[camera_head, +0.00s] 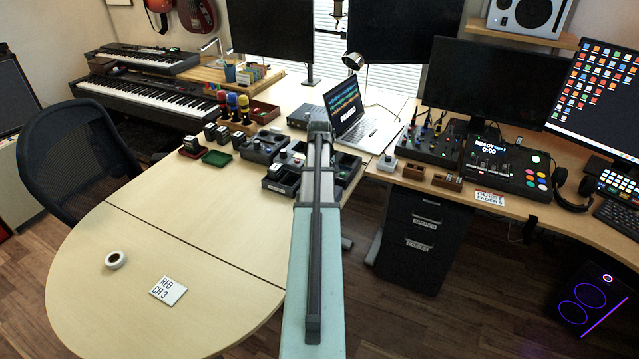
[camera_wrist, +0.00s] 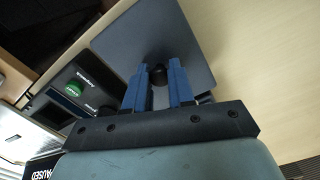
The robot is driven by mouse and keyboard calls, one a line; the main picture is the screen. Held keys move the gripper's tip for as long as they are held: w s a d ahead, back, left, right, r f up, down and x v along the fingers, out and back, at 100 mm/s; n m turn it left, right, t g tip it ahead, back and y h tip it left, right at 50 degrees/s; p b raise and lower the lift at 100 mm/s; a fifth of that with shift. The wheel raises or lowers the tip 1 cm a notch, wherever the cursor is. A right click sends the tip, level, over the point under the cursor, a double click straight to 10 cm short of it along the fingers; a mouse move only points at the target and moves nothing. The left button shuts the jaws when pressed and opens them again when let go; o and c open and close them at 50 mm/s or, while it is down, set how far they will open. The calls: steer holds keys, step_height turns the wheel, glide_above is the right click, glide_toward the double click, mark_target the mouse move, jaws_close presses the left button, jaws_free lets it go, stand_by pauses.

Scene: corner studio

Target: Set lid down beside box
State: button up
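In the wrist view, my gripper (camera_wrist: 159,72) has its two blue fingers on either side of a black knob (camera_wrist: 158,77), with little or no gap visible. The knob stands on a flat, square, grey-blue lid (camera_wrist: 130,45). Pale wooden table surface shows to the right of the lid. I cannot tell how high the lid is above what lies under it. In the head view my own arm hides the gripper and the lid. I cannot tell which container is the lid's box; dark open trays (camera_head: 281,182) show beside the arm.
A dark unit with a green knob (camera_wrist: 76,89) lies left of the lid. A laptop (camera_head: 372,128) is behind the trays. A red tray (camera_head: 190,151) and a green tray (camera_head: 216,158) stand left. The front-left table is mostly clear, with a tape roll (camera_head: 116,260) and a card (camera_head: 168,290).

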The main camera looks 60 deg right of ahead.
steer(key=o, duration=0.4)
step_height(320, 180, up, 12)
steer(key=shift+r, duration=0.15)
stand_by(0.6)
